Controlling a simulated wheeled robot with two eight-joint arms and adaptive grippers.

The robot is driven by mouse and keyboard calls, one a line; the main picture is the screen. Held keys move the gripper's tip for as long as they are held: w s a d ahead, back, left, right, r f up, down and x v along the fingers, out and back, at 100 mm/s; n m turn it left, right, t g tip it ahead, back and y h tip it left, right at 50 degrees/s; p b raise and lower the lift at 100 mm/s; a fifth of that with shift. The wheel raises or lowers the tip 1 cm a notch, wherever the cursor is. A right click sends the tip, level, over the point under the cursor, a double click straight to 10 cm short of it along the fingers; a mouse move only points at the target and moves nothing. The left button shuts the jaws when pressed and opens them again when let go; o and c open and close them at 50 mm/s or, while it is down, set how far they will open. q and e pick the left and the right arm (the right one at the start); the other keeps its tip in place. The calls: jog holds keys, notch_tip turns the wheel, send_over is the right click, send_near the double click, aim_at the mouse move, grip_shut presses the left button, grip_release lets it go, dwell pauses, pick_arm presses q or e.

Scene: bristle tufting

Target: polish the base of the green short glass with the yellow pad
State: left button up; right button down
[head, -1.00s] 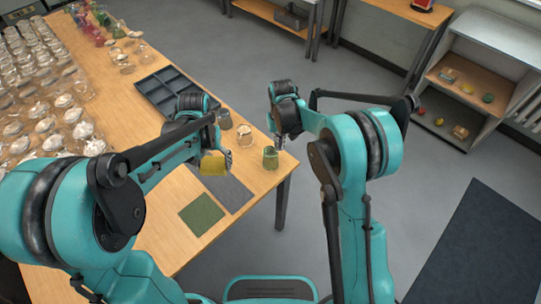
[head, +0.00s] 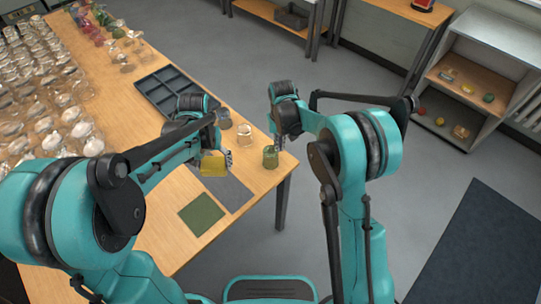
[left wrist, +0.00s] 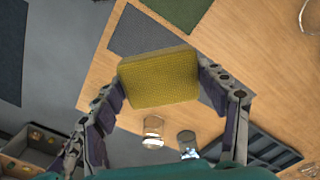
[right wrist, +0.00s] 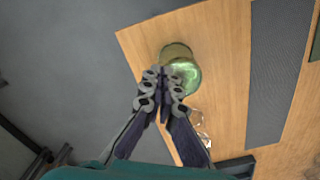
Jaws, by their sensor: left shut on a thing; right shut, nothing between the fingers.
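My left gripper (left wrist: 160,84) is shut on the yellow pad (left wrist: 158,78). In the head view the pad (head: 213,164) is held near the grey mat (head: 235,192). The green short glass (head: 270,158) stands near the table's right corner. It also shows in the right wrist view (right wrist: 186,76), partly hidden by my fingers. My right gripper (right wrist: 163,72) is shut and empty, right by the glass. I cannot tell whether its fingertips touch the glass.
A clear glass (head: 245,134) and a grey-blue cup (head: 224,119) stand behind the green glass. A dark compartment tray (head: 165,97) lies farther back. A green mat (head: 201,215) lies near the front edge. Many glasses crowd the table's left side.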

pick_arm(q)
jog(key=shift+f, duration=0.3)
pick_arm(e)
jog(key=shift+f, duration=0.4)
jog(key=shift+r, duration=0.1)
pick_arm(q)
jog(key=shift+r+p, duration=1.7)
jog(key=shift+r, duration=0.25)
pick_arm(e)
notch_tip(320, 180, up, 6)
notch_tip(320, 180, up, 12)
